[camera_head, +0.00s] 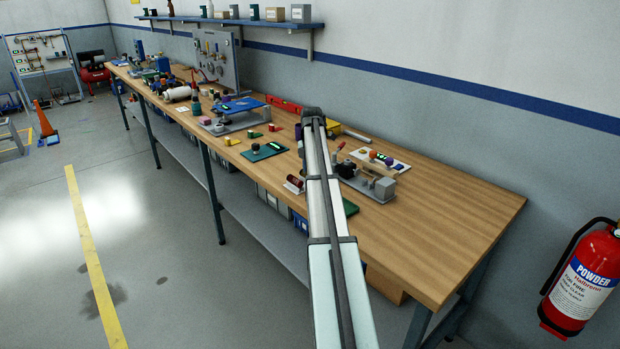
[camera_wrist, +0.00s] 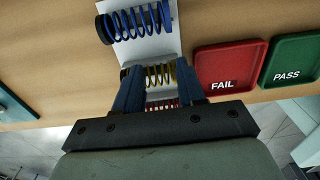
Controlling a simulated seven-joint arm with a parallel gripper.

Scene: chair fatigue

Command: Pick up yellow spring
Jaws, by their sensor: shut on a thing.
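In the wrist view, the yellow spring (camera_wrist: 161,78) lies crosswise on a white sheet (camera_wrist: 150,47) on the wooden bench. My gripper (camera_wrist: 157,70) has its two dark blue fingers on either side of this spring, shut on it. A larger blue spring (camera_wrist: 136,23) lies beyond it, near the top of the view. A red spring (camera_wrist: 162,104) is partly hidden between the fingers, nearer the gripper body.
A red FAIL tray (camera_wrist: 229,67) and a green PASS tray (camera_wrist: 291,59) lie right of the springs. On the workbench (camera_head: 455,215), a clamp fixture (camera_head: 367,184) stands right of my arm and a blue-topped device (camera_head: 238,106) left. The bench's right end is clear.

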